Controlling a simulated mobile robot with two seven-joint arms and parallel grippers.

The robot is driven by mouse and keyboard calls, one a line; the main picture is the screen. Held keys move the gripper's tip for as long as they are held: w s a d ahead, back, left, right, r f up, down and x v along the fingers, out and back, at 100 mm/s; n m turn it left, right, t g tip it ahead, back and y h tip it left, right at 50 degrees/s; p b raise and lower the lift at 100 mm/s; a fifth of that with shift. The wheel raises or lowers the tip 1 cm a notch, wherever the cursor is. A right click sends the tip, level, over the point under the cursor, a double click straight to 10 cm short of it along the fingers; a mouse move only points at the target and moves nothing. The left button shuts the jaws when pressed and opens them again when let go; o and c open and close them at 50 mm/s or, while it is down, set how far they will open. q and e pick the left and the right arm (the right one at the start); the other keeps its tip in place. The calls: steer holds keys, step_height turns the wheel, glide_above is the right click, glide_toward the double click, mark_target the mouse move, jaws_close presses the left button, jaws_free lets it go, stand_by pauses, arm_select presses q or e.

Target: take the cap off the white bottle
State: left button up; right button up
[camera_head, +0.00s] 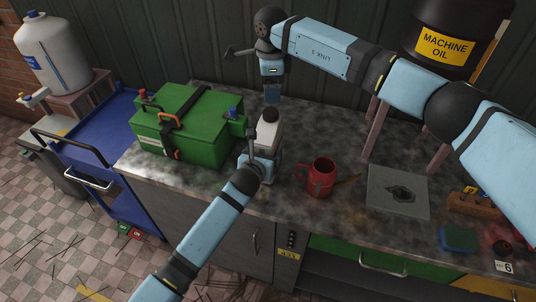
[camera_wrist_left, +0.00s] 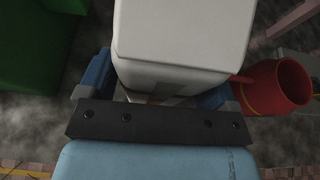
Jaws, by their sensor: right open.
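The white bottle (camera_head: 267,136) stands upright on the workbench, with its dark cap (camera_head: 270,115) on top. My left gripper (camera_head: 260,158) is low at the bottle, with a finger on either side and shut on its body. In the left wrist view the white bottle (camera_wrist_left: 185,35) fills the space between the blue fingers of my left gripper (camera_wrist_left: 158,92); the cap is out of that view. My right gripper (camera_head: 272,96) points down from above, open, just over the cap. A small gap seems to separate them, but the exact distance is hard to tell.
A red mug (camera_head: 320,178) stands to the right, also in the left wrist view (camera_wrist_left: 272,88). A grey slab (camera_head: 398,192) lies farther right. A black machine oil drum (camera_head: 445,40) stands behind.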

mark_target(271, 112)
arm_select(q)
steer(key=c, duration=1.4)
arm_select(e)
steer(key=m, duration=0.9)
steer(key=shift+a+m, duration=0.1)
steer(key=shift+m, duration=0.3)
steer(key=m, duration=0.4)
steer(key=shift+m, duration=0.3)
steer(key=m, duration=1.5)
steer(key=shift+m, duration=0.3)
steer(key=m, duration=0.9)
steer(key=shift+m, duration=0.4)
steer(key=shift+f+m, duration=0.3)
steer(key=shift+f, duration=0.1)
step_height(271, 112, down, 7)
steer(key=shift+f, duration=0.15)
